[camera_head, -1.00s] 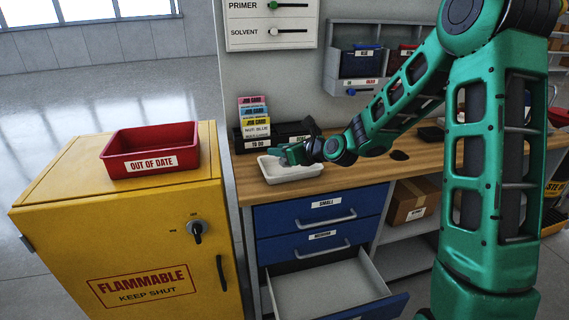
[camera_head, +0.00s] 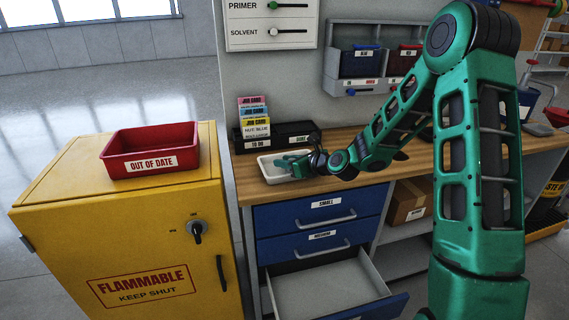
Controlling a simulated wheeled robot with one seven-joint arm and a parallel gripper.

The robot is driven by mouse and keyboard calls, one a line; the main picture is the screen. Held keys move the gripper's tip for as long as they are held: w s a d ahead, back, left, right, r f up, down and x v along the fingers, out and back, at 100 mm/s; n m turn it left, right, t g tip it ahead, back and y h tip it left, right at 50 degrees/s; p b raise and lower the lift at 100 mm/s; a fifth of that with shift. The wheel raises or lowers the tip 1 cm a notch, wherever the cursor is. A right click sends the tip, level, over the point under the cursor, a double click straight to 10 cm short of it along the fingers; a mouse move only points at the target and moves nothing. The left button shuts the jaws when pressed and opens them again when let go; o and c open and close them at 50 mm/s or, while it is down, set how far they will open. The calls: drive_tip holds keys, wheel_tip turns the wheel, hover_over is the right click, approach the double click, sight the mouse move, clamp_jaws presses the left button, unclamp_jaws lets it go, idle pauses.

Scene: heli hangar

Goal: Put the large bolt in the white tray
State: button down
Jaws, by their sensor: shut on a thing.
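The white tray (camera_head: 268,171) sits on the left end of the wooden workbench. My gripper (camera_head: 287,163) is low over the right part of the tray, its fingers pointing left. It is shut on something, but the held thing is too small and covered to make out. I cannot tell whether the fingers touch the tray floor. The large bolt does not show clearly in this view.
Job cards (camera_head: 255,117) stand in a black holder behind the tray. The bottom drawer (camera_head: 325,283) is open below the bench. A yellow cabinet (camera_head: 60,215) with a red bin (camera_head: 120,144) stands left. Wall bins (camera_head: 360,62) hang behind.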

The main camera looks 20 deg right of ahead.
drive_tip(key=c, duration=1.5)
unclamp_jaws()
drive_tip(key=shift+o, duration=0.2)
drive_tip(key=v, duration=1.2)
drive_tip(key=shift+r, duration=0.1)
drive_tip(key=shift+s+f+n+g, duration=0.25)
drive_tip(key=shift+s+n, duration=0.2)
drive_tip(key=shift+n, duration=0.25)
drive_tip(key=s+d+r+n+g+h, duration=0.1)
drive_tip(key=s+d+n+g, duration=0.3)
drive_tip(key=s, duration=0.9)
drive_tip(key=s+d+r+n+g+h, duration=0.1)
drive_tip(key=s+d+n+g+h, duration=0.2)
drive_tip(key=s+n, duration=0.8)
drive_tip(key=s+d+r+n+g+h, duration=0.1)
drive_tip(key=s+d+n+g, duration=0.3)
drive_tip(key=s, duration=1.1)
drive_tip(key=d+n+h, duration=0.1)
drive_tip(key=d+n, duration=0.1)
drive_tip(key=n, duration=0.1)
drive_tip(key=shift+s+d+n+g, duration=0.3)
drive_tip(key=shift+s+n+g, duration=0.05)
drive_tip(key=shift+n, duration=0.05)
